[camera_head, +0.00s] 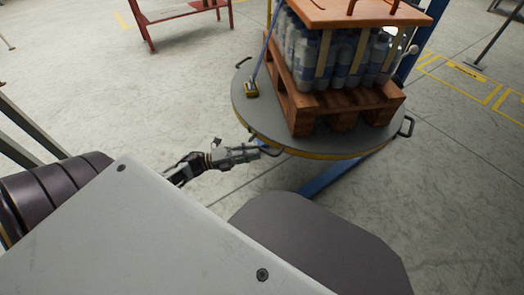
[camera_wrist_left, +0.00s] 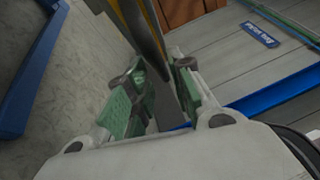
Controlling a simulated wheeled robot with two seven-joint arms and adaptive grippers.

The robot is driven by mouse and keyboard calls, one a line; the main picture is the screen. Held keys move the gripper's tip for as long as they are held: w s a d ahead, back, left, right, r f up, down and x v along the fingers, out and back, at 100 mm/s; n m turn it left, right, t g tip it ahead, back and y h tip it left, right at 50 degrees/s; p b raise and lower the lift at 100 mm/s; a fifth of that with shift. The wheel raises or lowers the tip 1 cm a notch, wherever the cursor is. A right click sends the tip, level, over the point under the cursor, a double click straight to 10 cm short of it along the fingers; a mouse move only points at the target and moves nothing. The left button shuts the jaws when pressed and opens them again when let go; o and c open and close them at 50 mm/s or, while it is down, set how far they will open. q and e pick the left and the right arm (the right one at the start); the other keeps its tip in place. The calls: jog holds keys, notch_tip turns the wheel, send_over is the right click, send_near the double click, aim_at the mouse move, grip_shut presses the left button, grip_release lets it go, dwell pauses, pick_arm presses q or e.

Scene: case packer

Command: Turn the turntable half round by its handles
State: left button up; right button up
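The turntable (camera_head: 262,113) is a round grey disc with a yellow rim, and it carries a loaded wooden pallet. One dark handle (camera_head: 265,149) is on its near rim, another handle (camera_head: 406,127) is at the right, and a third handle (camera_head: 243,62) is at the far left. My left gripper (camera_head: 254,152) is at the near rim, beside the near handle. In the left wrist view the gripper (camera_wrist_left: 160,88) shows its two green-padded fingers apart, with the yellow rim (camera_wrist_left: 141,27) just beyond. My right gripper is out of view.
The pallet (camera_head: 343,118) holds strapped bottles (camera_head: 345,60) under an orange top board (camera_head: 350,10). A small yellow device (camera_head: 251,89) lies on the disc. A blue beam (camera_head: 335,175) runs beneath. A red frame (camera_head: 185,12) stands behind; floor at left is clear.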

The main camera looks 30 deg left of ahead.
aim_at(262, 148)
pick_arm(q)
jog(key=shift+b+x, duration=0.4)
jog(key=shift+x, duration=1.55)
grip_shut()
